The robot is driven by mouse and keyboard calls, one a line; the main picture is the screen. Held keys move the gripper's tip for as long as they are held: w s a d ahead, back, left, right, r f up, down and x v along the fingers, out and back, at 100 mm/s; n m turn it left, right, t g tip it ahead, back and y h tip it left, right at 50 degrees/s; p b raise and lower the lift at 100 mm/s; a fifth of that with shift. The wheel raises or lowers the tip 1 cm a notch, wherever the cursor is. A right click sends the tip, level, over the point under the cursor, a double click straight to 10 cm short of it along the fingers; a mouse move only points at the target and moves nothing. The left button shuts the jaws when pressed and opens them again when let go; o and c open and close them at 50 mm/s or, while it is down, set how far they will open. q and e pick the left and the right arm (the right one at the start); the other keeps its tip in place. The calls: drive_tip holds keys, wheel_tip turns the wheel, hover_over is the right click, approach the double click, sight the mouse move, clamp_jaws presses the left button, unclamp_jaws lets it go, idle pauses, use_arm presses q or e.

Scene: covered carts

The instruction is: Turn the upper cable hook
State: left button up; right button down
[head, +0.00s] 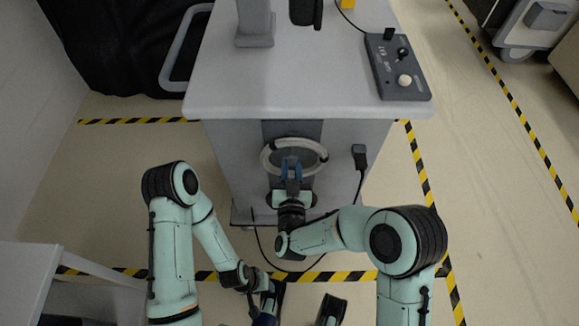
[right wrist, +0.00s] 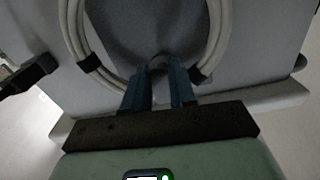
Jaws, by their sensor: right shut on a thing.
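A pale cable coil (head: 267,163) hangs on the front of the grey cart. It also shows in the right wrist view (right wrist: 222,40), bound with dark straps. My right gripper (head: 291,166) reaches up to the coil's lower middle. In the right wrist view, its blue fingers (right wrist: 159,80) are shut on a small grey piece, apparently the upper cable hook (right wrist: 158,62), at the inner lower edge of the coil. Most of the hook is hidden by the fingers. My left gripper (head: 264,300) is low near the floor stripe, away from the cart; its fingers are unclear.
The cart top (head: 310,75) overhangs the coil and carries a control box (head: 398,68) at right. A black plug (head: 360,157) with a cable hangs right of the coil. A grey surface (head: 25,280) stands at lower left. Striped tape (head: 330,276) marks the floor.

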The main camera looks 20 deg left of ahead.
drive_tip(key=shift+d+f+n, duration=0.1)
drive_tip(key=shift+d+n, duration=0.05)
drive_tip(key=shift+n, duration=0.35)
